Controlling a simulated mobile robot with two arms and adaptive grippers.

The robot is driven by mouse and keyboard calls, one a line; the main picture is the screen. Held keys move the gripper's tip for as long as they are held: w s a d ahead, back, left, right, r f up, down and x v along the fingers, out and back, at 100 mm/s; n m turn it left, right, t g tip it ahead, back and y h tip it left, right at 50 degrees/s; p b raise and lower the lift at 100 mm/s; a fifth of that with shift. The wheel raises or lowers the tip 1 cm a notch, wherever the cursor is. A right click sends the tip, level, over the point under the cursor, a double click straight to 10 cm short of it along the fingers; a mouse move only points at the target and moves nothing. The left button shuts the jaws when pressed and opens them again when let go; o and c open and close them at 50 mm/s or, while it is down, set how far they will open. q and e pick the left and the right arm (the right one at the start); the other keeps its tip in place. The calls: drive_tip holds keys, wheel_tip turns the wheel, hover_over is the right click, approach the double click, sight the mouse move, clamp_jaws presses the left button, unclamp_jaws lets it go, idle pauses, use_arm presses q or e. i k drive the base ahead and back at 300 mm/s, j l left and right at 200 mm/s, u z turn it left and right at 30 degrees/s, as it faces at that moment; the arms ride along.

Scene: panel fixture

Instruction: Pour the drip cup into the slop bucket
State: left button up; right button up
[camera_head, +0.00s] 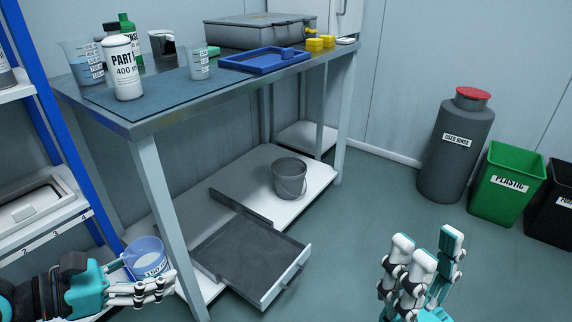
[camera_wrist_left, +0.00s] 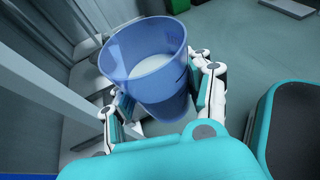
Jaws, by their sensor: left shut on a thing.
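The drip cup (camera_head: 147,258) is a translucent blue cup with a printed label and pale liquid inside. My left gripper (camera_head: 150,288) is shut on it at the lower left of the head view, beside the front table leg. In the left wrist view the cup (camera_wrist_left: 147,70) stands between the fingers (camera_wrist_left: 160,108), its open rim showing and slightly tilted in the picture. A grey bucket (camera_head: 290,180) with a wire handle, likely the slop bucket, stands upright on the table's lower shelf. Its inside bottom is hidden. My right gripper (camera_head: 428,245) is open and empty at the lower right.
Table legs (camera_head: 160,200) flank the shelf. Bottles, beakers and a blue tray (camera_head: 265,62) are on top. Bins (camera_head: 505,190) stand right; the middle floor is clear.

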sight(288, 173)
drive_tip(key=i+l+u, duration=0.1)
drive_tip(key=i+l, duration=0.65)
drive_tip(key=i+l+u, duration=0.15)
drive_tip(key=i+l, duration=0.25)
drive_tip(key=i+l+u, duration=0.1)
drive_tip(key=i+l, duration=0.25)
drive_tip(key=l, duration=0.15)
drive_tip(key=i+l+u, duration=0.1)
drive_tip(key=i+l, duration=0.25)
drive_tip(key=l, duration=0.15)
drive_tip(key=i+l, duration=0.3)
drive_tip(key=l, duration=0.2)
drive_tip(key=i+j+u, duration=0.05)
